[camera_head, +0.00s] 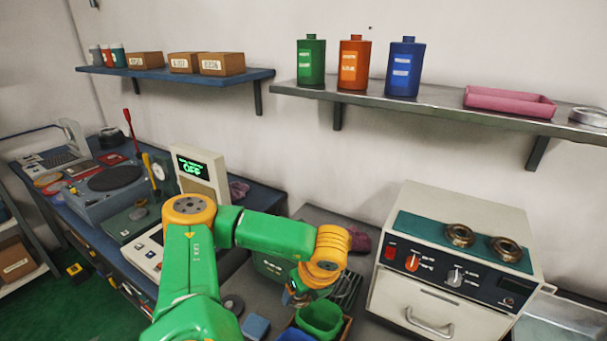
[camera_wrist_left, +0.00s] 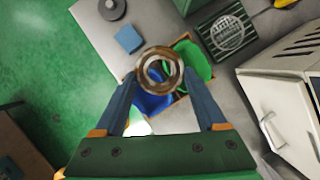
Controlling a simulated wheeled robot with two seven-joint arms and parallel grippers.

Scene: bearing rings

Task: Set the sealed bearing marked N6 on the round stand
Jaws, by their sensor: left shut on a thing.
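My left gripper (camera_head: 293,296) is low over the bench, beside the green bin. In the wrist view its two fingers (camera_wrist_left: 160,88) are shut on a brass-and-steel bearing ring (camera_wrist_left: 160,52), seen face-on in front of the bins. I cannot read any mark on this ring. Two more bearings, one on the left (camera_head: 459,235) and one on the right (camera_head: 506,249), lie on the teal top of the white machine; their marks are not readable either. A grey round disc with a raised centre (camera_head: 233,304) lies on the bench and may be the round stand. It also shows in the wrist view (camera_wrist_left: 112,8).
A green bin (camera_head: 320,318) and a blue bin (camera_wrist_left: 153,101) stand in a box near the gripper. A blue block (camera_head: 256,326) lies by the disc. The white machine (camera_head: 420,300) stands to the right. Shelves hang above. The left bench (camera_head: 118,195) is crowded.

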